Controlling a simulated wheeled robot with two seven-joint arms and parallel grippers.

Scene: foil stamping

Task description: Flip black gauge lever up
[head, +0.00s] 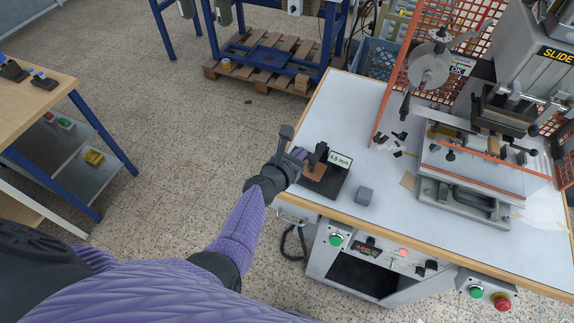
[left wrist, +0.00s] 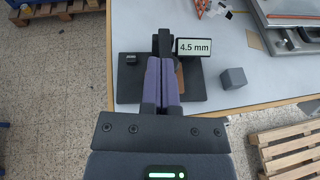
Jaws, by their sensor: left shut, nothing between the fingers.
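The gauge has a black base (head: 332,188) near the left edge of the worktable, and its small display (head: 340,160) reads 4.5 mm in the left wrist view (left wrist: 194,47). A black upright part, seemingly the lever (left wrist: 164,40), stands beside the display, just beyond my fingertips. My left gripper (head: 300,153) is at the gauge's left side in the head view. In the left wrist view its purple fingers (left wrist: 162,62) are together over the base, with nothing between them. The fingers partly hide the gauge; I cannot tell whether they touch the lever. My right gripper is not in view.
A grey cube (head: 365,196) sits right of the gauge on the worktable (head: 330,115). The stamping press (head: 465,185) with an orange guard stands further right. Control buttons (head: 476,292) are along the front. A wooden bench (head: 35,95) is at left.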

